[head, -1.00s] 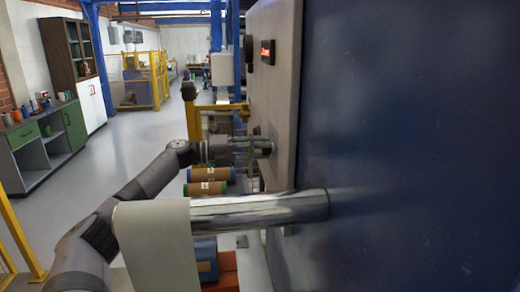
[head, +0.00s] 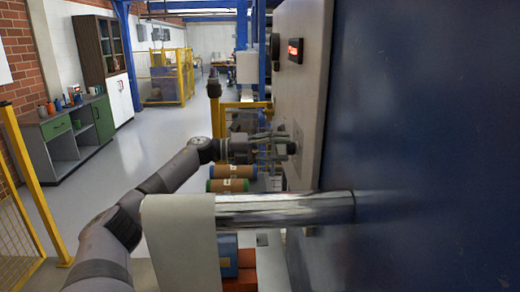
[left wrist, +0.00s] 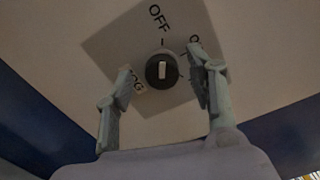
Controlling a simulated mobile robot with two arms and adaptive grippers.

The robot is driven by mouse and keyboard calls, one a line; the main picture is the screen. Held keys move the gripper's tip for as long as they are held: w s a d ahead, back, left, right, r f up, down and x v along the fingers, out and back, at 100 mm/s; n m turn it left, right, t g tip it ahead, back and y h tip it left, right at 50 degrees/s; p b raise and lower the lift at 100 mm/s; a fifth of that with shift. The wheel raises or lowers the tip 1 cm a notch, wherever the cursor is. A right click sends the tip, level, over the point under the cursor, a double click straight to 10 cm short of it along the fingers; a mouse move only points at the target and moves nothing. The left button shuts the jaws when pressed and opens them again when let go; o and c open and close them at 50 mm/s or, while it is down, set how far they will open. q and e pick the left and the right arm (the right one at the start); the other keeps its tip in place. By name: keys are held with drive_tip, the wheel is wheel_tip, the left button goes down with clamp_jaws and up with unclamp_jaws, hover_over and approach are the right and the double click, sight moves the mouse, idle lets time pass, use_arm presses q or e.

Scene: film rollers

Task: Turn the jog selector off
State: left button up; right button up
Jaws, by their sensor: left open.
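The jog selector (left wrist: 162,70) is a round dark knob with a white bar, on a grey square plate (left wrist: 158,102) lettered OFF, JOG and another partly covered label. The bar stands about upright in the left wrist view, roughly in line with the tick under OFF. My left gripper (left wrist: 159,64) is open, one finger on each side of the knob, with visible gaps. The fingers partly cover the JOG label and the label at the right. In the head view my left gripper (head: 268,147) is at the panel face, and its fingers hide most of the knob. My right gripper is out of view.
The pale panel (head: 300,95) carries a red-lit display (head: 295,49). A shiny roller (head: 285,208) with a pale web (head: 180,240) juts out below my arm. Film rolls (head: 232,171) lie beneath. A yellow fence (head: 30,210) stands left; open floor lies between.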

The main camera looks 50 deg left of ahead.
use_arm(q)
drive_tip(key=v, duration=1.1)
drive_tip(key=shift+d+r, duration=0.1)
idle(0.4)
